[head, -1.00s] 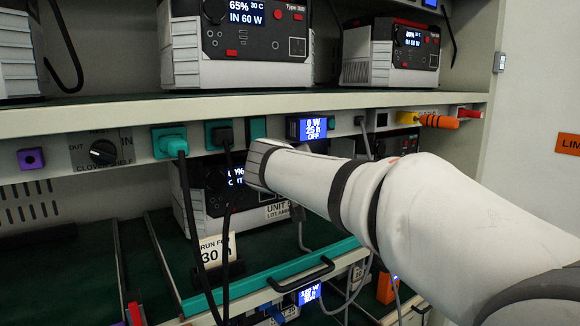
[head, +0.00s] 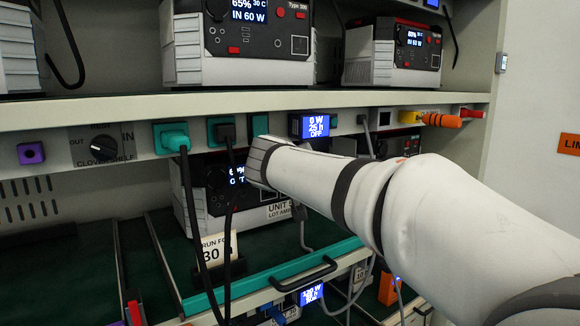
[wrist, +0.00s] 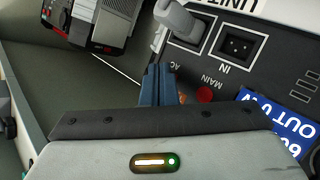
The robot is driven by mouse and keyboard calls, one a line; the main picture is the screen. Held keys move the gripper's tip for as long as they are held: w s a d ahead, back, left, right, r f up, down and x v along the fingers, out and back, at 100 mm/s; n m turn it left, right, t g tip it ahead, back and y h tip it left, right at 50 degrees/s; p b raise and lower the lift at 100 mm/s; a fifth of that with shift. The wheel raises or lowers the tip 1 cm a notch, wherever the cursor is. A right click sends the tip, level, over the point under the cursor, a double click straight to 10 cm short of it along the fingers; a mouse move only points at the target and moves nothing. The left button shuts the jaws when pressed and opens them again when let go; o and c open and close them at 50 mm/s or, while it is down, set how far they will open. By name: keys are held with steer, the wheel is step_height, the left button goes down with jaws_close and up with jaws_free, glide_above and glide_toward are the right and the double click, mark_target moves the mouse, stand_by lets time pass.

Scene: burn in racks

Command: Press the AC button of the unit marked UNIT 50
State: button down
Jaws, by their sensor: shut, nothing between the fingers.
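The unit (head: 205,190) on the middle shelf has a dark front, a lit display (head: 237,175) and a label beginning "UNIT 5" (head: 278,209); my arm hides the rest of it. In the wrist view its panel is rotated, with a blue display (wrist: 272,122), a red MAIN button (wrist: 204,95) and an IN socket (wrist: 238,44). My gripper (wrist: 158,72) is shut and empty, its fingertips at the panel by the AC lettering (wrist: 175,62). The AC button is largely hidden behind the fingers; a small orange-brown patch shows beside them. I cannot tell whether they touch it.
A grey plug (wrist: 178,18) sits close to the fingertips. The shelf edge (head: 100,115) runs above my arm; a teal rail with a black handle (head: 290,275) lies below.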

steer(key=shift+d+r, duration=0.1)
steer(key=shift+r, duration=0.5)
steer(key=s+d+b, duration=0.1)
steer(key=s+d, duration=0.1)
steer(key=s+d+b, duration=0.1)
steer(key=s, duration=0.1)
steer(key=shift+s+f+b, duration=0.1)
steer(key=shift+f+b, duration=0.2)
steer(key=shift+f, duration=0.1)
stand_by(1.6)
